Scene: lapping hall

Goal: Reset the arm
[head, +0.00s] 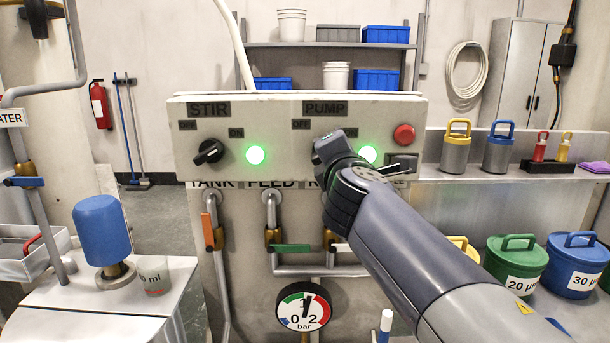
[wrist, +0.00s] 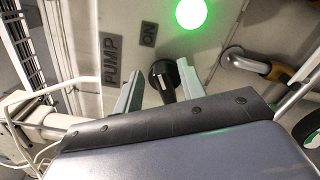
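My gripper (wrist: 160,68) shows in the wrist view with its two pale fingers apart, one on each side of the black PUMP knob (wrist: 161,80). A gap shows between the left finger and the knob; the right finger is close to it, and I cannot tell if it touches. In the head view my arm (head: 400,240) reaches from the lower right to the control panel (head: 280,108), and its wrist hides the PUMP knob and the fingers.
The green PUMP light (head: 369,154) and green STIR light (head: 255,155) are lit. The STIR knob (head: 209,152) and red button (head: 404,135) are on the panel. Valves with an orange handle (head: 208,229) and green handle (head: 291,248), and a gauge (head: 303,306), sit below.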

